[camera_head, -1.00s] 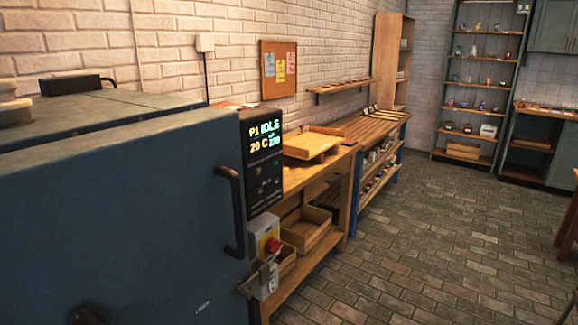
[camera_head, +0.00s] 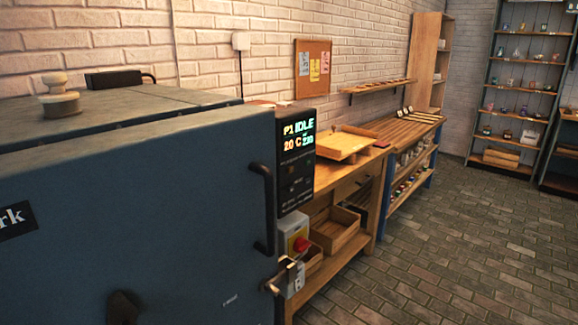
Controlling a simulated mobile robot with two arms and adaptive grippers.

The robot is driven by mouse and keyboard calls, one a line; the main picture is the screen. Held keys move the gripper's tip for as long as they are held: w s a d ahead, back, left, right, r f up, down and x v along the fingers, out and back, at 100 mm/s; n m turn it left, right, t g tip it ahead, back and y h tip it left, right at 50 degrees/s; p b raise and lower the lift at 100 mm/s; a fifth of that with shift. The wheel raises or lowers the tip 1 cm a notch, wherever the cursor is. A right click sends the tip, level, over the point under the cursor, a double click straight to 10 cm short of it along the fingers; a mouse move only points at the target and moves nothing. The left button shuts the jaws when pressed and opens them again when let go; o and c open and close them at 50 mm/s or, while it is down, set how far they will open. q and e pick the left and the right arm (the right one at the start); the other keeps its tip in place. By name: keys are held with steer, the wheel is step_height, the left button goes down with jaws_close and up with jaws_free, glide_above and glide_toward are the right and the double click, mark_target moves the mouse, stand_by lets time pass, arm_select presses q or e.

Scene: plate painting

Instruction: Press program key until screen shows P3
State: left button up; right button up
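The kiln (camera_head: 150,220) is a large blue-grey box filling the left of the head view, its door shut. On its right edge is a black control panel (camera_head: 295,185). The lit screen (camera_head: 299,135) reads P1 IDLE, with 20 C and a smaller number, seemingly 230, below. Small keys and labels sit under the screen, too small to read, so I cannot tell which is the program key. Neither of my grippers is in view.
A black door handle (camera_head: 264,210) sticks out left of the panel. A wooden workbench (camera_head: 375,165) stands behind. The brick floor (camera_head: 450,250) at right is clear.

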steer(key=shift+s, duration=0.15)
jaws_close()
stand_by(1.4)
